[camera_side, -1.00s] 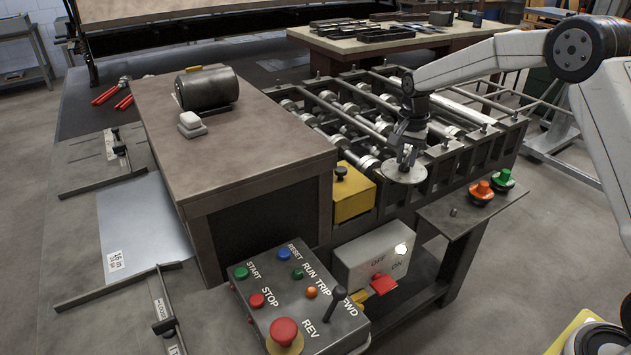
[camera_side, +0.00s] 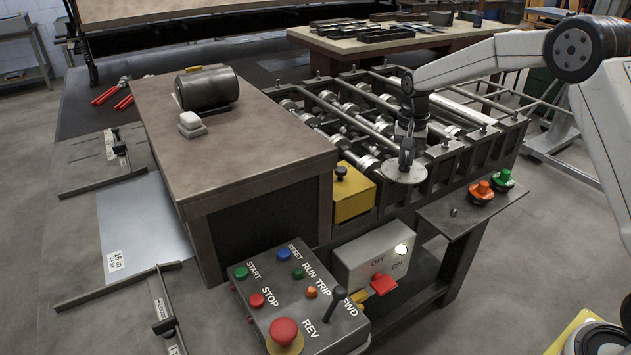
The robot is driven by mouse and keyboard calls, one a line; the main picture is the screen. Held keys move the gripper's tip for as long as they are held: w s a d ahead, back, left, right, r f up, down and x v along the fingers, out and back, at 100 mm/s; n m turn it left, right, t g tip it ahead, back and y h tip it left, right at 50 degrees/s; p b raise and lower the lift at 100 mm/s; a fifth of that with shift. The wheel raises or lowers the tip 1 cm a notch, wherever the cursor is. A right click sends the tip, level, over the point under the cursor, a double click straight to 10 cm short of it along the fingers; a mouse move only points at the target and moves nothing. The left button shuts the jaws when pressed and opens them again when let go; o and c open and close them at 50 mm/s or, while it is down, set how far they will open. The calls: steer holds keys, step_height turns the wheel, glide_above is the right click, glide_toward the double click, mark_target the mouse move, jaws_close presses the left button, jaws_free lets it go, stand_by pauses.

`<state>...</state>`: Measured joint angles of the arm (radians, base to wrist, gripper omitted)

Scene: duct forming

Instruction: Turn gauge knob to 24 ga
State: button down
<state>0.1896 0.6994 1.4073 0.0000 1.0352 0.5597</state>
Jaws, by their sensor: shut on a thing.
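The gauge dial (camera_side: 404,174) is a pale round plate at the near edge of the roll-forming machine. My gripper (camera_side: 405,162) points straight down over the middle of the dial and is shut on the gauge knob there. The fingers hide the knob almost wholly. The dial's markings are too small to read, so I cannot tell which gauge the knob points at.
The roller frame (camera_side: 430,160) lies behind and around my gripper. A yellow box (camera_side: 353,196) with a black knob stands to the left. A switch box (camera_side: 372,258) and a control panel (camera_side: 298,300) are in front. Orange (camera_side: 481,192) and green (camera_side: 503,180) knobs sit on the right shelf.

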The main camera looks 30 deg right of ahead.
mark_target(406, 157)
steer(key=n, duration=0.4)
steer(key=shift+n, duration=2.2)
steer(key=c, duration=0.7)
jaws_free()
steer(key=shift+o, duration=0.2)
steer(key=shift+r, duration=4)
